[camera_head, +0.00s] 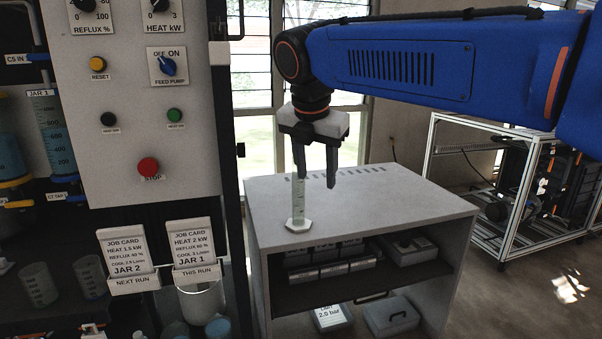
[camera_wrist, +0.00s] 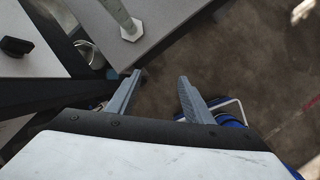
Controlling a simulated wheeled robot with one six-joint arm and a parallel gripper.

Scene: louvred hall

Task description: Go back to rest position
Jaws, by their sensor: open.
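My gripper (camera_head: 316,178) hangs from the blue arm above the white bench top, its fingers pointing down and apart with nothing between them. A clear graduated cylinder (camera_head: 298,197) with a pale hexagonal foot stands upright on the bench top (camera_head: 385,198) near its left edge. In the head view the cylinder's top meets the left finger in the picture; I cannot tell from it whether they touch. In the wrist view the open gripper (camera_wrist: 162,80) shows empty, and the cylinder (camera_wrist: 120,14) stands beyond the fingers, apart from them.
A control panel (camera_head: 130,120) with knobs and buttons stands at the left, with job cards (camera_head: 194,250) below it. Boxes (camera_head: 405,248) fill the bench's shelf. A metal-framed rack (camera_head: 500,185) stands at the right. Most of the bench top is clear.

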